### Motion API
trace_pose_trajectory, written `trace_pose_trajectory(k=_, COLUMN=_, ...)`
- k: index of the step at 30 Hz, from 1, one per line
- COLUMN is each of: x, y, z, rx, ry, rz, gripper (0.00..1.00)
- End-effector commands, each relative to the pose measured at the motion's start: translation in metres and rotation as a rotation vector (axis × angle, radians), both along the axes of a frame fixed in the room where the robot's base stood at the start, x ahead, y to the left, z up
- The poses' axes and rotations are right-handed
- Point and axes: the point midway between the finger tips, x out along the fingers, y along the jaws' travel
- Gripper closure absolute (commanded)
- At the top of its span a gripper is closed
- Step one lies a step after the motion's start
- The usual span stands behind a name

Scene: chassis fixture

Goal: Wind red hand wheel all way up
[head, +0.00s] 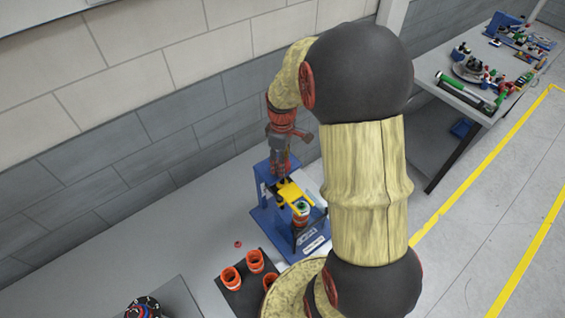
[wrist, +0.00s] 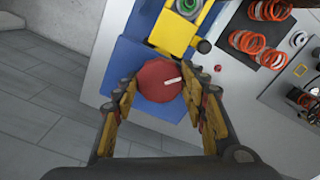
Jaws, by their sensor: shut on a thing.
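The red hand wheel (wrist: 158,78) shows in the wrist view on the blue fixture (wrist: 133,58), with a short white mark on its face pointing right. My gripper (wrist: 162,88) is shut on the wheel, one yellow-padded finger on each side of it. In the head view my gripper (head: 280,163) reaches down over the back of the blue fixture (head: 268,222); the wheel is hidden there. A yellow arm (head: 292,194) extends forward from the fixture, above a part with a green-ringed top (head: 302,206). The yellow arm also shows beyond the wheel in the wrist view (wrist: 175,32).
Orange springs (head: 231,278) stand on a dark mat (head: 240,300) in front of the fixture. A small red piece (head: 238,244) lies on the grey bench (head: 185,235). The wall (head: 100,200) is close behind. Another table (head: 455,95) with parts stands at right.

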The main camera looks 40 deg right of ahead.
Motion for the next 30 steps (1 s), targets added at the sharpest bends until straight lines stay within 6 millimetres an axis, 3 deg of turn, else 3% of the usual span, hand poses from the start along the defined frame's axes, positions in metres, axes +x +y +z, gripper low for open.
trace_pose_trajectory(k=21, x=0.0005, y=-0.0002, z=0.0004, rx=0.000, ry=-0.001, rz=0.590, gripper=0.86)
trace_pose_trajectory(k=30, x=0.0005, y=-0.0001, z=0.0004, rx=0.000, ry=-0.001, rz=0.663, gripper=0.86)
